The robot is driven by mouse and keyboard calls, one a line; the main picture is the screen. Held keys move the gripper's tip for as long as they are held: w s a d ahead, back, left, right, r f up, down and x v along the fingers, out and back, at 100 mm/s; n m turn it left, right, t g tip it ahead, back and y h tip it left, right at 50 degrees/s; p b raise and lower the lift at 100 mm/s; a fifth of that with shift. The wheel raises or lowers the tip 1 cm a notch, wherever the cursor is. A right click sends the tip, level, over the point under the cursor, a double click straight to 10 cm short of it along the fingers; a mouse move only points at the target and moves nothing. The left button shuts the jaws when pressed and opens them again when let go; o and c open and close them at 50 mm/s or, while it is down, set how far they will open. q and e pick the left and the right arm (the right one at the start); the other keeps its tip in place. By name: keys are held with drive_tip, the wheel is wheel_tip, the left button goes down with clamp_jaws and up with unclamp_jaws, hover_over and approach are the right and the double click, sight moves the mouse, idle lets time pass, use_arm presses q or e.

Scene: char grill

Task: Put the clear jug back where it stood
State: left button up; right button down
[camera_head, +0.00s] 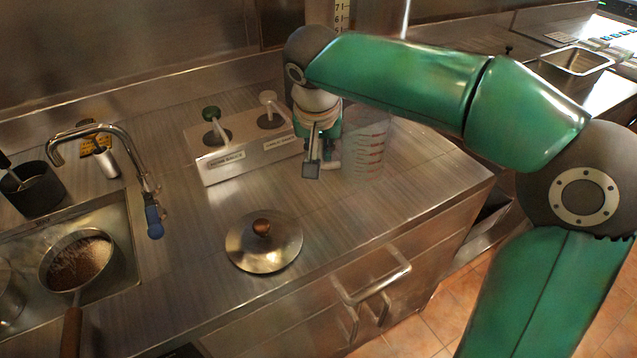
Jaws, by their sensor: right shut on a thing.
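The clear jug (364,150) with red markings stands upright on the steel counter (420,180), to the right of a two-well sauce holder. My right gripper (318,166) is at the jug's left side, with the wrist above it, and is shut on the jug. The arm hides part of the jug's top. I cannot tell whether the jug's base touches the counter. My left gripper is not in view.
A round lid (264,243) lies in front. A sink with a tap (150,190) and a pan (78,262) is at left. The counter's right end is clear.

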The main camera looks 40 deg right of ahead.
drive_tip(key=shift+f+b, duration=0.3)
drive_tip(key=shift+f, duration=3.35)
drive_tip(key=shift+f, duration=0.2)
drive_tip(key=c, duration=1.2)
unclamp_jaws()
drive_tip(key=shift+s+r, duration=0.1)
drive_tip(key=shift+r, duration=0.1)
drive_tip(key=shift+r, duration=0.15)
drive_tip(key=v, duration=1.1)
drive_tip(key=shift+s+a+r+p, duration=0.15)
drive_tip(key=shift+r+p, duration=0.15)
drive_tip(key=shift+p, duration=0.1)
